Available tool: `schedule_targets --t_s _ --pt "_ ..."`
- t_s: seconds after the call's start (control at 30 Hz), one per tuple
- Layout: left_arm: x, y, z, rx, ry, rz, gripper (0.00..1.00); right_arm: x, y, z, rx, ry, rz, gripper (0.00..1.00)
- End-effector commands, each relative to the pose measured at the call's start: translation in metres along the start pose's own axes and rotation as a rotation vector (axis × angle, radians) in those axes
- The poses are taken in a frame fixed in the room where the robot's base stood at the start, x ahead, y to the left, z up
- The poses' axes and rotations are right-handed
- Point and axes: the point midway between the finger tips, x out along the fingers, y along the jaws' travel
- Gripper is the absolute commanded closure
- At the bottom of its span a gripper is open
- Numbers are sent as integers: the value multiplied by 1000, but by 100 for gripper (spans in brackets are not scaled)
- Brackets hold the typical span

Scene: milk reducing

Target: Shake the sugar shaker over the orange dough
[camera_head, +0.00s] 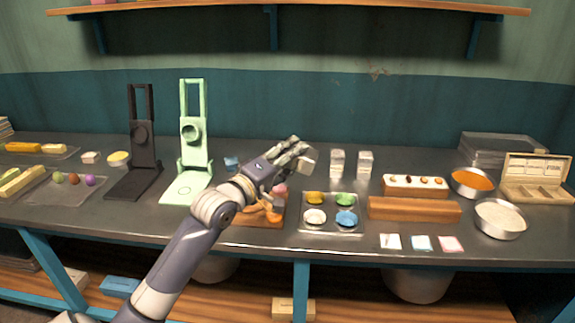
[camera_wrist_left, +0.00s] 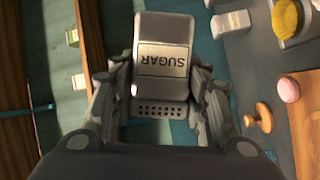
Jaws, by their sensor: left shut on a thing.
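My left gripper (camera_head: 299,158) is shut on the sugar shaker (camera_head: 308,166), raised above the counter near the wooden board (camera_head: 240,218). In the left wrist view the grey shaker (camera_wrist_left: 163,50) with its "SUGAR" label sits between the fingers of my left gripper (camera_wrist_left: 163,95). Its perforated end is towards the wrist. Orange dough (camera_head: 272,214) lies on the board, partly hidden by my left arm. An orange-brown knob-like piece (camera_wrist_left: 258,118) shows beside the board in the wrist view; I cannot tell if it is the dough. My right gripper is not in view.
A tray (camera_head: 330,230) with several small coloured dishes stands right of the board. Wooden blocks (camera_head: 414,208) and metal bowls (camera_head: 500,220) are farther right.

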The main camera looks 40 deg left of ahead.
Motion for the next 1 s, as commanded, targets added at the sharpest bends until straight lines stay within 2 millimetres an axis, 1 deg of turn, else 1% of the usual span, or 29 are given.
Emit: schedule_targets --t_s 0.03,0.27,0.5,0.6,0.77,1.0 --pt "1 5 -1 51 -14 -8 86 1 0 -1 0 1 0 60" --pt "4 19 -1 256 -76 -58 86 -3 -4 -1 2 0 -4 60" --pt "8 35 -1 478 -144 -111 86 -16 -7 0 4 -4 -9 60" --pt "10 43 -2 579 -174 -136 86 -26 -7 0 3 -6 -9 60" --pt "14 58 -3 749 -225 -177 86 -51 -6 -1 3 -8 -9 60" --pt "17 69 -2 935 -284 -223 85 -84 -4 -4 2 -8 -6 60"
